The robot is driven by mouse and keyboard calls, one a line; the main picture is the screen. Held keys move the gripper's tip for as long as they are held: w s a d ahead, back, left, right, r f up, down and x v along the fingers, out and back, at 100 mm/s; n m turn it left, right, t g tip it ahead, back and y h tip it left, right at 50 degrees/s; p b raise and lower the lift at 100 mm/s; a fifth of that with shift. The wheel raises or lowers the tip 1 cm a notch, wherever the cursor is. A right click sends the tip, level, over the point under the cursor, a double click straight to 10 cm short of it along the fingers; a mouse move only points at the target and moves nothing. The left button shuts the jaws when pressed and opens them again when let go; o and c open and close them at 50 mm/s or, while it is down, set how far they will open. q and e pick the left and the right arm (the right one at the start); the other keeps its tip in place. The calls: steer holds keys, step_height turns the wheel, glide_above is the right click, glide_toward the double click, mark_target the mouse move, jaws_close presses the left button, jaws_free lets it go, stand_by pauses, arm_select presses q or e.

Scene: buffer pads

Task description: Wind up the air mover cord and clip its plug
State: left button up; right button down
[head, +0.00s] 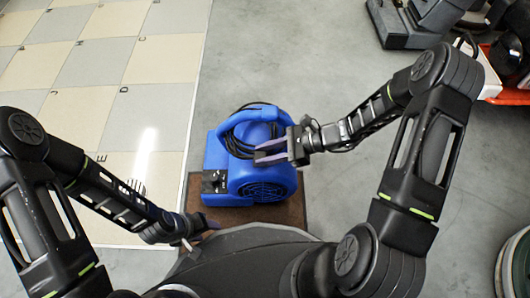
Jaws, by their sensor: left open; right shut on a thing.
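The blue air mover (265,180) sits on a brown board in the middle of the head view. Its black cord (236,132) lies in loops around the blue handle at the top. My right gripper (256,153) reaches in from the right over the top of the air mover, shut on the cord beside the handle. What lies between its fingers is too small to make out. The plug cannot be told apart. My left gripper (210,224) is open and low, in front of the air mover's left corner, apart from it and partly hidden by its own arm.
The brown board (292,212) lies on a grey floor (290,60). Checkered tiles with letters (100,65) cover the left. Dark machinery (410,25) and an orange-red item (510,96) stand at the upper right. A round green-edged object (515,265) is at the lower right.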

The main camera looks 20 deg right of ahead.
steer(key=shift+f, duration=0.5)
stand_by(1.2)
steer(key=c, duration=0.9)
jaws_free()
steer(key=shift+c, duration=0.2)
steer(key=shift+d+r, duration=0.15)
steer(key=shift+d, duration=0.05)
steer(key=p+v, duration=0.2)
steer(key=v, duration=0.5)
steer(key=shift+p, duration=0.3)
steer(key=shift+s+d, duration=0.1)
steer(key=shift+d, duration=0.05)
